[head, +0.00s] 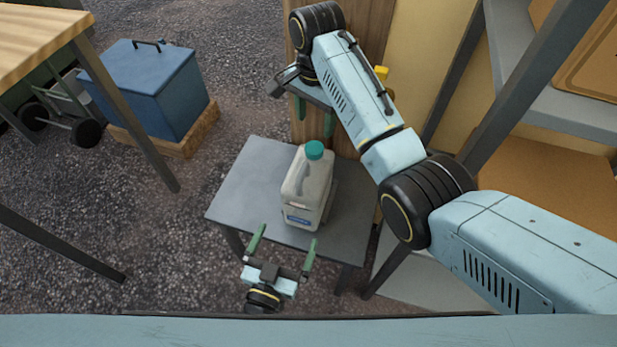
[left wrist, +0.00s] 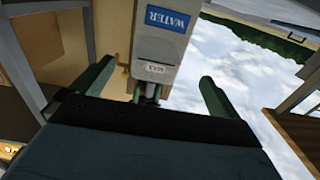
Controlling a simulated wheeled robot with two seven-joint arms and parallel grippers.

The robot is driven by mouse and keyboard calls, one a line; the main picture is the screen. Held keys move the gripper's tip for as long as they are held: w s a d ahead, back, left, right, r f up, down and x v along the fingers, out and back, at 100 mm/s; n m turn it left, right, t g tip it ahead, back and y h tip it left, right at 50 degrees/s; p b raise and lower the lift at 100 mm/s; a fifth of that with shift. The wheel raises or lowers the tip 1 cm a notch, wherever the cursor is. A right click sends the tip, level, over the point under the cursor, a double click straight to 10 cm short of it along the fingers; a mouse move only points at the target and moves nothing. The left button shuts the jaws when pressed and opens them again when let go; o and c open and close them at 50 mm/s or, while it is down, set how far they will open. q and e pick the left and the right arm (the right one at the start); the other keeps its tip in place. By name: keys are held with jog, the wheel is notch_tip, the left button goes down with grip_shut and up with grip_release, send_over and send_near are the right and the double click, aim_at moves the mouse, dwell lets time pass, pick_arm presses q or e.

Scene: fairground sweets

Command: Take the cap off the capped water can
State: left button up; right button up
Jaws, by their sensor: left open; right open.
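The water can (head: 304,190) is a pale, boxy jug with a blue label, standing upright on a small grey table (head: 240,190). Its teal cap (head: 314,149) sits on its top. In the left wrist view the can (left wrist: 158,48) shows its WATER label close ahead, but I cannot make out the cap. My left gripper (head: 286,236) is open and empty at the table's near edge, fingers toward the can. Its fingers also show in the left wrist view (left wrist: 155,82). My right gripper (head: 314,117) is open and empty behind the cap, fingers pointing down.
A blue cool box (head: 150,90) stands on a wooden pallet at the back left. A wooden-topped table (head: 35,40) is at the upper left. Grey metal shelving (head: 530,85) stands on the right. The small table's left part is clear.

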aim_at(304, 196)
pick_arm(q)
jog(key=x, duration=1.2)
jog(key=shift+w+d, duration=0.15)
pick_arm(e)
jog(key=shift+s, duration=0.25)
